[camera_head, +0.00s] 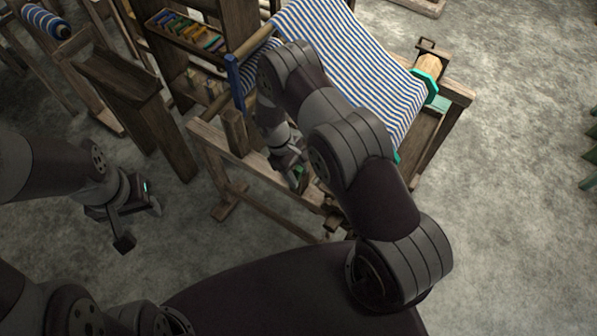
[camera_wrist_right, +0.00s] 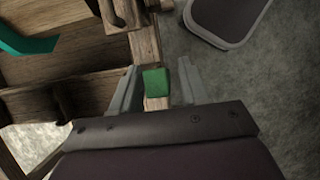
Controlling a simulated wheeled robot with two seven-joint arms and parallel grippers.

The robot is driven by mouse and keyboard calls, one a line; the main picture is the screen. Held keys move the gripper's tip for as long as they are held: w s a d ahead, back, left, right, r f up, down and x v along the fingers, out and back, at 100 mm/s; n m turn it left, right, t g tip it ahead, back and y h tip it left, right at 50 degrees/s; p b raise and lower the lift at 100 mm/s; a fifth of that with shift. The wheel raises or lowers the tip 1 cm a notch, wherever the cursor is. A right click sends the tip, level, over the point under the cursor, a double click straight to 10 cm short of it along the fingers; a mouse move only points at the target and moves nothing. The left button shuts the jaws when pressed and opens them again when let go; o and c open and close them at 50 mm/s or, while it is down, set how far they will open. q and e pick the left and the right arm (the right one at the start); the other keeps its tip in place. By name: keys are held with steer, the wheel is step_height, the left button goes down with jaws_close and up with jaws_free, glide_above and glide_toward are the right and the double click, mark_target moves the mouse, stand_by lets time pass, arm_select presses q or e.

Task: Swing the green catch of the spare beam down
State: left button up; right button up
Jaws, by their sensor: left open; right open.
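A small green block (camera_wrist_right: 156,81), which looks like the green catch, sits on a wooden bar of the loom frame in the right wrist view. My right gripper (camera_wrist_right: 156,88) is open, with one finger on each side of the block. I see gaps beside it and cannot tell if a finger touches. In the head view my right gripper (camera_head: 295,177) is at the loom's near rail, partly hidden by its arm, with a bit of green beside it. My left gripper (camera_head: 139,226) is open and empty, left of the loom. I cannot tell which beam the block belongs to.
Striped blue and white cloth (camera_head: 345,62) stretches over the loom to a beam with a teal wheel (camera_head: 431,87). A wooden rack with coloured pieces (camera_head: 187,31) stands behind. A striped roll (camera_head: 45,21) is at far left. The floor on the right is mostly clear.

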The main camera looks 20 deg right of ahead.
steer(key=shift+s+d+f, duration=0.1)
steer(key=shift+s+f, duration=0.1)
steer(key=shift+f, duration=0.15)
steer(key=shift+s+d+f, duration=0.15)
steer(key=shift+s+f, duration=0.05)
steer(key=shift+f, duration=0.15)
steer(key=shift+w, duration=0.1)
jaws_close()
steer(key=shift+s+d+t+y+p, duration=0.3)
steer(key=shift+s+t+y+p, duration=0.25)
steer(key=shift+t, duration=0.15)
steer(key=shift+s+d+f+t+y+p, duration=0.1)
steer(key=shift+s+d+f+t+y, duration=0.15)
steer(key=shift+s+f+t+y, duration=0.3)
steer(key=shift+s+d+f+t+y+p, duration=0.1)
steer(key=shift+d+f+t+y, duration=0.15)
steer(key=shift+t+y, duration=0.4)
steer(key=shift+s+d+f+t+y+p, duration=0.1)
steer(key=shift+s+d+f+t+y, duration=0.25)
steer(key=shift+t, duration=0.45)
